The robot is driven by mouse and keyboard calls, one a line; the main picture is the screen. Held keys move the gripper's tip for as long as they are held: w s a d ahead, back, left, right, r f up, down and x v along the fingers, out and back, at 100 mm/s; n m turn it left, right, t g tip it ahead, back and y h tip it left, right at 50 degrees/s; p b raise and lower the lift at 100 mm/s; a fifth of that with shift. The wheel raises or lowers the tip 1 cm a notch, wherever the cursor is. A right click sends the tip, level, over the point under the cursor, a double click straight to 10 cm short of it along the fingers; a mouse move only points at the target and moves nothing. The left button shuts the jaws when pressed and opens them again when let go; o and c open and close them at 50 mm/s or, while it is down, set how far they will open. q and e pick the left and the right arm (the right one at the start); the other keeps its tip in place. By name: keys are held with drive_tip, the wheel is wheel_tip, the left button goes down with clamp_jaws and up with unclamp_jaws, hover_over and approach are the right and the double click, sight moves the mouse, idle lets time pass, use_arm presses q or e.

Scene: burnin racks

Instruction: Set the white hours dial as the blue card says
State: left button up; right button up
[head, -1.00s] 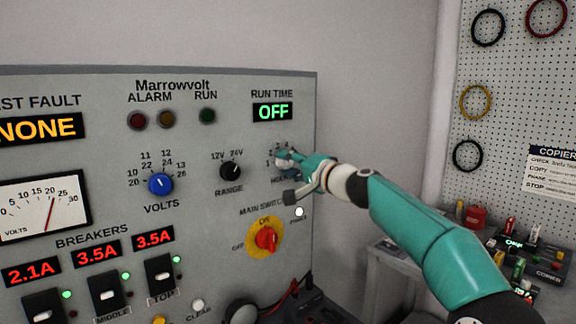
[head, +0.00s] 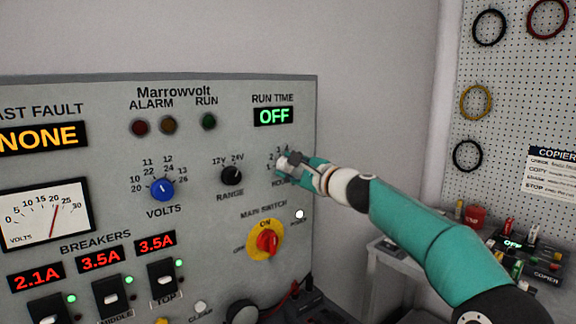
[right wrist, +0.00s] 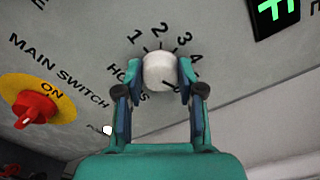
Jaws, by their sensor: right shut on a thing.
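The white hours dial (right wrist: 158,72) is a round white knob on the grey panel, with the numbers 1 to 4 around its upper side in the right wrist view. A short dark mark shows at its lower right edge; I cannot tell for sure which number it points to. My right gripper (right wrist: 160,82) is shut on the dial, one finger on each side. The run time display (head: 273,116) reads OFF in green. I see no blue card in either view. My left gripper is not in view.
The red main switch (head: 267,241) on its yellow plate sits just below the dial. The black range knob (head: 231,175) and blue volts knob (head: 162,189) are to its left. A pegboard (head: 520,110) with wire loops and a COPIER sheet stands at right.

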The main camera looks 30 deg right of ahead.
drive_tip(key=shift+d+f+m+p, duration=0.1)
drive_tip(key=shift+f+m+p, duration=0.15)
drive_tip(key=shift+m, duration=0.85)
drive_tip(key=shift+f+m+p, duration=0.15)
drive_tip(key=shift+m+p, duration=0.1)
drive_tip(key=shift+m, duration=0.85)
drive_tip(key=shift+w, duration=0.1)
drive_tip(key=o, duration=1.1)
drive_tip(key=shift+d, duration=0.1)
drive_tip(key=shift+o, duration=0.2)
drive_tip(key=shift+r, duration=0.2)
drive_tip(key=shift+s, duration=0.2)
